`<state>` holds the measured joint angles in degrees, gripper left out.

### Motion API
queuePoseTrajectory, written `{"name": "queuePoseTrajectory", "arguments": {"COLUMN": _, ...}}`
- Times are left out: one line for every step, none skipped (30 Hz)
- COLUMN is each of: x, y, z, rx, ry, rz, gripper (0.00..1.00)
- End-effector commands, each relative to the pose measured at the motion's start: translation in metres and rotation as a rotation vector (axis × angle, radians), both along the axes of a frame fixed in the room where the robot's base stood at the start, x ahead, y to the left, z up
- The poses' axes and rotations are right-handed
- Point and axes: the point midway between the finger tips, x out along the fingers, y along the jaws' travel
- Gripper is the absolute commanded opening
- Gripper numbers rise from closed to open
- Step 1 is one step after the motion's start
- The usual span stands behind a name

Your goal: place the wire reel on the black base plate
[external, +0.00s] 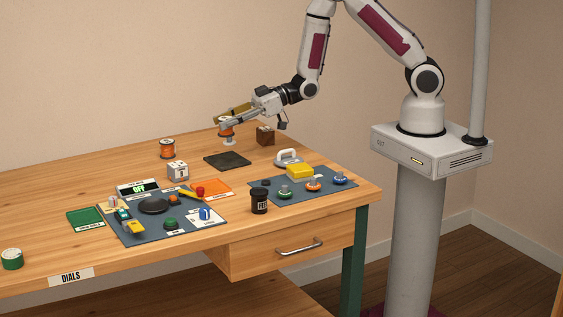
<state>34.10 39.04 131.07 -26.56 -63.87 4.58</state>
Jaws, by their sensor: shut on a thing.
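My gripper (226,124) is shut on an orange wire reel (226,131), which is partly hidden by the fingers. The reel is behind the black base plate (227,161) in the picture. A small white part shows just below the reel; I cannot tell whether it touches the table. The black base plate lies flat on the wooden table with nothing on it. A second orange reel (167,149) stands upright on the table to the left of the plate.
A brown block (265,135) stands right of the held reel. A white cube (178,170) is left of the plate. Blue-grey mats with dials (303,184) and a dark jar (259,200) are nearer the front. A green reel (12,259) stands far left.

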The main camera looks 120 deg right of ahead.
Motion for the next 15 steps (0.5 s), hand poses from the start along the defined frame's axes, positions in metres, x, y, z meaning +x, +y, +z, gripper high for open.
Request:
{"name": "queuePoseTrajectory", "arguments": {"x": 0.0, "y": 0.0, "z": -0.007, "rx": 0.002, "ry": 0.003, "rz": -0.001, "gripper": 0.11}}
{"name": "queuePoseTrajectory", "arguments": {"x": 0.0, "y": 0.0, "z": -0.01, "rx": 0.002, "ry": 0.002, "rz": -0.001, "gripper": 0.11}}
{"name": "queuePoseTrajectory", "arguments": {"x": 0.0, "y": 0.0, "z": -0.014, "rx": 0.002, "ry": 0.001, "rz": -0.001, "gripper": 0.11}}
{"name": "queuePoseTrajectory", "arguments": {"x": 0.0, "y": 0.0, "z": -0.018, "rx": 0.002, "ry": 0.002, "rz": -0.001, "gripper": 0.11}}
{"name": "queuePoseTrajectory", "arguments": {"x": 0.0, "y": 0.0, "z": -0.02, "rx": 0.002, "ry": 0.002, "rz": -0.001, "gripper": 0.11}}
{"name": "queuePoseTrajectory", "arguments": {"x": 0.0, "y": 0.0, "z": -0.023, "rx": 0.001, "ry": 0.001, "rz": 0.0, "gripper": 0.11}}
{"name": "queuePoseTrajectory", "arguments": {"x": 0.0, "y": 0.0, "z": -0.026, "rx": 0.001, "ry": 0.001, "rz": 0.0, "gripper": 0.11}}
{"name": "queuePoseTrajectory", "arguments": {"x": 0.0, "y": 0.0, "z": -0.028, "rx": 0.0, "ry": 0.0, "rz": 0.0, "gripper": 0.11}}
{"name": "queuePoseTrajectory", "arguments": {"x": 0.0, "y": 0.0, "z": -0.03, "rx": 0.0, "ry": 0.0, "rz": 0.0, "gripper": 0.11}}
{"name": "queuePoseTrajectory", "arguments": {"x": 0.0, "y": 0.0, "z": -0.031, "rx": 0.0, "ry": 0.0, "rz": 0.0, "gripper": 0.11}}
{"name": "queuePoseTrajectory", "arguments": {"x": 0.0, "y": 0.0, "z": -0.032, "rx": 0.0, "ry": -0.001, "rz": 0.0, "gripper": 0.11}}
{"name": "queuePoseTrajectory", "arguments": {"x": 0.0, "y": 0.0, "z": -0.033, "rx": 0.0, "ry": -0.001, "rz": 0.0, "gripper": 0.11}}
{"name": "queuePoseTrajectory", "arguments": {"x": 0.0, "y": 0.0, "z": -0.033, "rx": 0.0, "ry": -0.001, "rz": 0.0, "gripper": 0.11}}
{"name": "queuePoseTrajectory", "arguments": {"x": 0.0, "y": 0.0, "z": -0.033, "rx": 0.0, "ry": -0.001, "rz": 0.0, "gripper": 0.11}}
{"name": "queuePoseTrajectory", "arguments": {"x": 0.001, "y": 0.0, "z": -0.033, "rx": 0.0, "ry": -0.001, "rz": 0.0, "gripper": 0.11}}
